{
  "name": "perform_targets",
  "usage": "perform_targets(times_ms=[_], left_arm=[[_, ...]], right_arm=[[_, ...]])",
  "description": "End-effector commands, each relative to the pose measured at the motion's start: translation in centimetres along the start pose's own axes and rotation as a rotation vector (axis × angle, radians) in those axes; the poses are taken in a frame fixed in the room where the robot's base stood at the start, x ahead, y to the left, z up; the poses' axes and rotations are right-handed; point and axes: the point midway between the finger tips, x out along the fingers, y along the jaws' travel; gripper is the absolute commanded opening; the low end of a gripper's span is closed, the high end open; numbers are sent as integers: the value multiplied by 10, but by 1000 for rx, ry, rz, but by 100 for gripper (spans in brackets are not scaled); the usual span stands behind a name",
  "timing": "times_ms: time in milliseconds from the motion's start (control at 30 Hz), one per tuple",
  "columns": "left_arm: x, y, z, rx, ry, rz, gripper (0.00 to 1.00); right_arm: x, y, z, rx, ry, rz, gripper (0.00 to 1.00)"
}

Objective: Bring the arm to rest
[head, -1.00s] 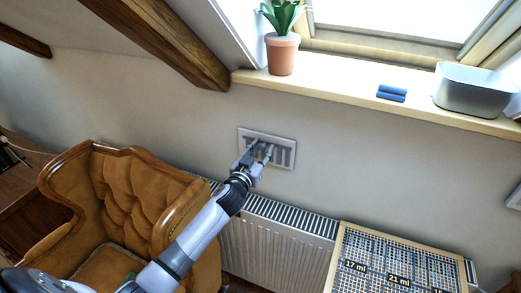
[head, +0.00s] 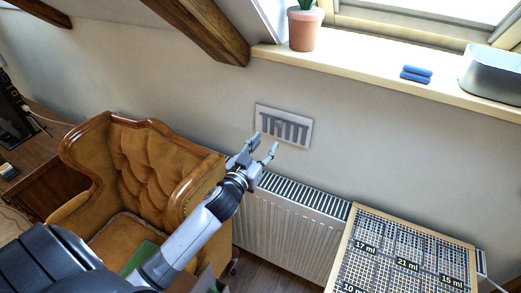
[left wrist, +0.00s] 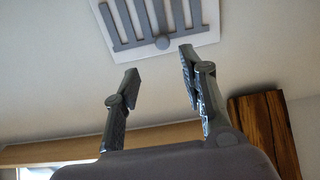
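My left gripper (head: 264,150) is open and empty in the head view. It is in front of the wall, just below a white wall vent (head: 284,127) with grey slats and above the radiator. In the left wrist view its two fingers (left wrist: 158,78) are spread with nothing between them. The vent (left wrist: 206,30) shows beyond the fingertips there, with a round grey knob at its slats' edge. The fingers look apart from the vent. My right gripper is in neither view.
A brown tufted armchair (head: 150,165) stands left of my arm. A white radiator (head: 285,225) runs below the vent, with a gridded rack (head: 405,255) at right. The sill above holds a potted plant (head: 305,28), blue item (head: 416,75) and metal bin (head: 492,72). A wooden beam (head: 200,35) slopes overhead.

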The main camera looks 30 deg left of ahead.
Motion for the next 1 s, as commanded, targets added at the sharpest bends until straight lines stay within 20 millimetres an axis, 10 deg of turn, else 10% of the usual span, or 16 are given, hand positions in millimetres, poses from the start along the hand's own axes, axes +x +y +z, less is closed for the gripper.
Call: perform_targets(times_ms=[767,1000], left_arm=[[-21,0,1,1,-2,0,39],[-26,-3,86,20,-159,-13,39]], right_arm=[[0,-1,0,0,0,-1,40],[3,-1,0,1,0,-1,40]])
